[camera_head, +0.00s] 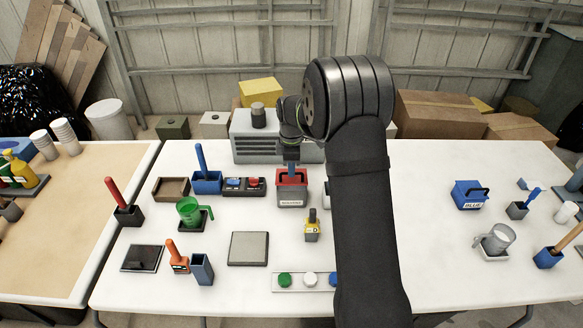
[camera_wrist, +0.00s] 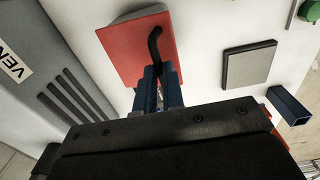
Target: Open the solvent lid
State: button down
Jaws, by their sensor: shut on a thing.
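The red-lidded box (camera_head: 291,201) stands mid-table, with a pale label on its front too small to read surely. Its red lid (camera_wrist: 125,50) has a black curved handle (camera_wrist: 155,45). My gripper (camera_head: 291,167) comes down over the lid from above. In the wrist view its blue fingers (camera_wrist: 161,88) are shut on the handle. The lid looks down on the box, but I cannot tell if it is slightly raised. The fingers hide part of the handle.
A grey vented unit (camera_head: 255,138) stands close behind the box. A small yellow item (camera_head: 312,229) stands in front of it. A flat grey pad (camera_head: 249,249) lies front left. A blue-lidded box (camera_head: 470,195) stands far right. White table lies bare between my arm and that box.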

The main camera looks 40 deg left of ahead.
jog(key=shift+w+a+r, duration=0.75)
jog(key=shift+w+r, duration=0.05)
jog(key=shift+r, duration=0.05)
jog(key=shift+w+a+r, duration=0.35)
jog(key=shift+w+a, duration=0.5)
jog(key=w+a+f, duration=0.2)
jog(key=w+a, duration=0.5)
jog(key=shift+w+a, duration=0.2)
jog(key=shift+w, duration=0.05)
jog(key=c, duration=2.1)
grip_release()
jog(key=shift+w+a+f, duration=0.1)
jog(key=shift+w+f, duration=0.05)
jog(key=shift+f, duration=0.1)
jog(key=shift+c, duration=0.2)
jog(key=shift+o, duration=0.3)
